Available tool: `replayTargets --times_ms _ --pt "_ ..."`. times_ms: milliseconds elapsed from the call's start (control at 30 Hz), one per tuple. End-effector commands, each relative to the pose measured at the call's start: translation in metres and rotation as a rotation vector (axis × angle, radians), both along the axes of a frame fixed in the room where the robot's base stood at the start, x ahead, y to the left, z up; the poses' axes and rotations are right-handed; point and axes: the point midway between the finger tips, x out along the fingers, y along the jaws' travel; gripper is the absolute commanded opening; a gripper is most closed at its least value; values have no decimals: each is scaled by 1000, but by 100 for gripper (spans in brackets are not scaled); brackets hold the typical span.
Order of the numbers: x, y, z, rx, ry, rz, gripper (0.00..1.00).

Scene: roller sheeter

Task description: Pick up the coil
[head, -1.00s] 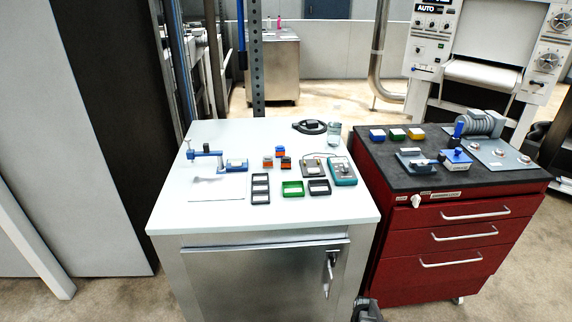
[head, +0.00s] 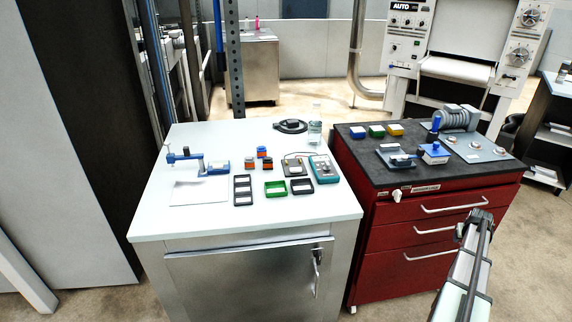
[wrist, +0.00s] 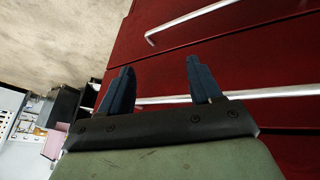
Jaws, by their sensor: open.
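No object is labelled as the coil. A black ring (head: 291,126), like a coiled cable with a dark piece in its middle, lies flat at the back of the pale table. A grey ribbed cylinder (head: 458,117) stands at the back of the red cabinet's black top; I cannot tell which of the two is the coil. My gripper (wrist: 159,63) is open and empty, its two dark fingers apart in front of the red drawers. It is far from both of these things. In the head view my arm rises at lower right.
The pale table (head: 145,225) holds a blue clamp-like device (head: 215,168), small blocks, open frames, a teal meter (head: 320,169) and a clear bottle (head: 315,125) beside the ring. The red cabinet (head: 370,235) has protruding drawer handles (head: 455,205) close to my gripper.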

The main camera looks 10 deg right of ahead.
Motion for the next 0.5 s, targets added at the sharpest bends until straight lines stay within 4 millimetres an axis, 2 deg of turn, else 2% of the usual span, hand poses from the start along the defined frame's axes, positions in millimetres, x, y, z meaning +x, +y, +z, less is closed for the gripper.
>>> replayTargets --times_ms 33,200,333,500 --pt "2 -30 25 -38 -20 -18 64" --pt "2 -101 106 -160 -77 -69 64" --pt "4 -140 166 -239 -126 -106 64" --pt "18 -167 232 -300 -213 -147 64"
